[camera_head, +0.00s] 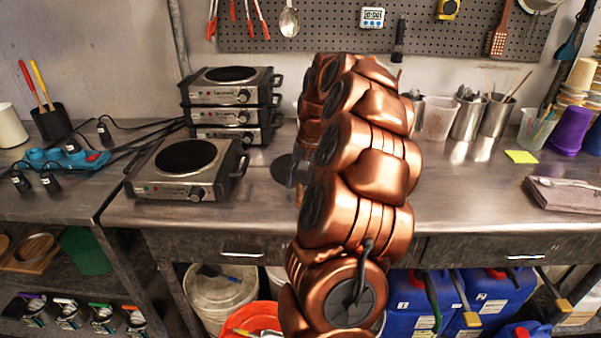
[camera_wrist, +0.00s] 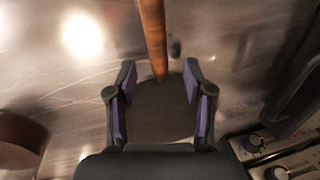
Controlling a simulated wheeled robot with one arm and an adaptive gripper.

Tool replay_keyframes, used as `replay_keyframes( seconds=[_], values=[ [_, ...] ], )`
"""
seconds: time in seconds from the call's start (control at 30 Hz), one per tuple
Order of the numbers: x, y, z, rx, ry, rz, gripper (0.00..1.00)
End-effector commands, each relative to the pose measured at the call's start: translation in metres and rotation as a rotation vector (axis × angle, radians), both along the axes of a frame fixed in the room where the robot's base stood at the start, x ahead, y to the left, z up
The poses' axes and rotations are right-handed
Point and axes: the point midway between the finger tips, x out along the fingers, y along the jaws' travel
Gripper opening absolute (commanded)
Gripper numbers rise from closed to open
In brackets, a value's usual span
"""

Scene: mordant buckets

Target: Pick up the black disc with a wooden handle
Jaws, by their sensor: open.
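The black disc (camera_wrist: 160,108) shows in the wrist view between and beyond the fingers of my gripper (camera_wrist: 158,68). Its wooden handle (camera_wrist: 151,35) runs from the disc to the top edge of the picture. The gripper is open, with one finger on each side of the disc and its near edge hidden by the gripper body. I cannot tell whether a finger touches it. In the head view a dark disc shape (camera_head: 281,168) shows on the metal counter, just left of my copper arm. The arm hides the handle and most of the gripper there.
A single hot plate (camera_head: 187,168) stands left of the disc, with stacked hot plates (camera_head: 232,105) behind it. Metal cups (camera_head: 468,118) and a plastic beaker (camera_head: 437,118) stand at the back right. The counter (camera_head: 465,190) right of my arm is mostly clear.

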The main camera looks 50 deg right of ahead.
Motion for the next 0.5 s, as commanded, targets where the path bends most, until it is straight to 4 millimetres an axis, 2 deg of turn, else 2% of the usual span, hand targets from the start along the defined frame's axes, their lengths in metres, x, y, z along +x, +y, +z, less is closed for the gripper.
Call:
replay_keyframes(
  seconds=[0.1,0.3,0.5],
  values=[
    [0.0006,0.0016,-0.0085,0.002,0.002,0.001,0.52],
    [0.001,0.0014,-0.0095,0.001,0.001,0.0,0.52],
    [0.0011,0.0014,-0.0093,0.001,0.001,0.0,0.32]
  ],
)
